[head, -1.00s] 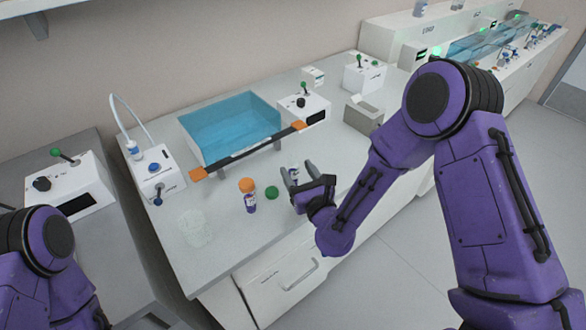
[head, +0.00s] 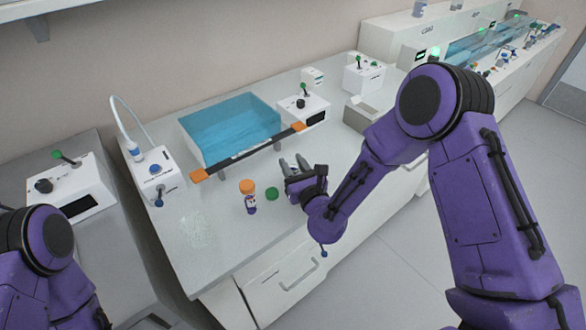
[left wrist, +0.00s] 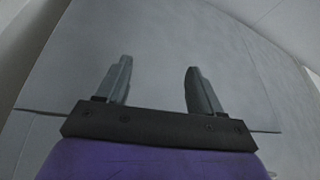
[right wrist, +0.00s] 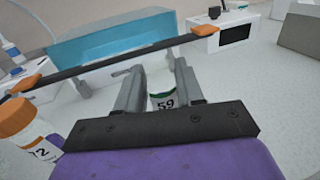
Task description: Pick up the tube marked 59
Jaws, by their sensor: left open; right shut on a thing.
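The tube marked 59 (right wrist: 163,101) shows in the right wrist view between my right fingers, its dark number on a white label. My right gripper (right wrist: 160,80) is shut on it, low over the bench. In the head view my right gripper (head: 293,164) is near the bench's front part, and the tube is hidden or too small to make out there. My left gripper (left wrist: 157,78) is open and empty in the left wrist view, with a plain grey surface beyond it.
An orange-capped tube (head: 249,197) stands left of my right gripper. A green cap (head: 272,193) lies between them. Behind are a blue-filled tank (head: 230,128) and a dark bar with orange ends (head: 248,153). A white device with a hose (head: 157,178) stands left. The bench's front left is mostly clear.

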